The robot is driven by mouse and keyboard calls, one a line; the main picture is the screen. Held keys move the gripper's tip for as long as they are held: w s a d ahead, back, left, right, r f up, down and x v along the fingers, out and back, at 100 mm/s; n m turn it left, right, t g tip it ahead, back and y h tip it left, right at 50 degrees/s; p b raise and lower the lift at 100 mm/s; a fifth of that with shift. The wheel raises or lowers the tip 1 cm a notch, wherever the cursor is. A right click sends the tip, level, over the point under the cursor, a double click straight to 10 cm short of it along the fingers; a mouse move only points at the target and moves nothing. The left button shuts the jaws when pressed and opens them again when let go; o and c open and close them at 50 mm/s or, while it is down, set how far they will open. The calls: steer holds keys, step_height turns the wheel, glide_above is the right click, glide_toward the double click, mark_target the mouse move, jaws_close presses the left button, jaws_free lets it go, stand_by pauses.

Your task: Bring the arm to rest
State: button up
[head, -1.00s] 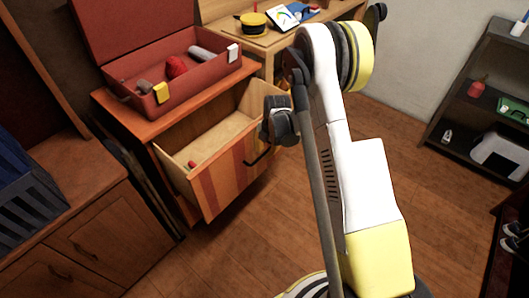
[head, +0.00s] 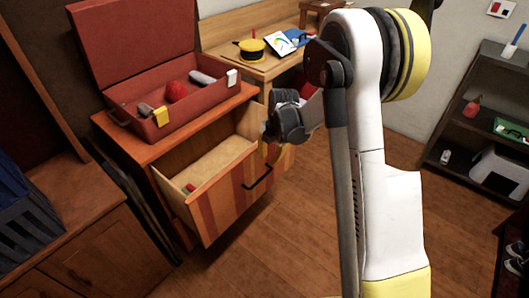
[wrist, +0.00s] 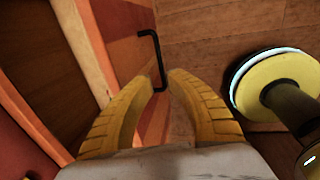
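My arm rises through the right half of the head view, with white links and a yellow and black joint. My gripper (head: 270,150) hangs at the front of the open drawer (head: 215,205), near its upper right corner. The drawer's black handle (wrist: 155,55) shows beyond the fingertips. In the head view the handle (head: 259,178) is just below my gripper. I cannot tell the exact distance between them.
A red open case (head: 190,112) with several items stands on the cabinet. A small red and green item (head: 189,188) lies in the drawer. A desk (head: 275,66) stands behind, a dark shelf (head: 470,130) at right. The wooden floor (head: 300,225) is clear.

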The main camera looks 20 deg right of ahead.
steer(key=s+a+r+m+t, duration=0.1)
steer(key=s+a+r+m, duration=0.1)
steer(key=s+r+m, duration=0.55)
steer(key=s+a+r+m+t, duration=0.15)
steer(key=s+r+m, duration=0.25)
steer(key=r, duration=0.6)
steer(key=s+a+r+m+t, duration=0.1)
steer(key=s+m, duration=0.5)
steer(key=s, duration=0.1)
steer(key=s+a+r+m+t+h, duration=0.1)
steer(key=s+a+r+m, duration=0.1)
steer(key=s+m, duration=0.4)
steer(key=shift+s+t, duration=0.35)
steer(key=shift+s, duration=0.5)
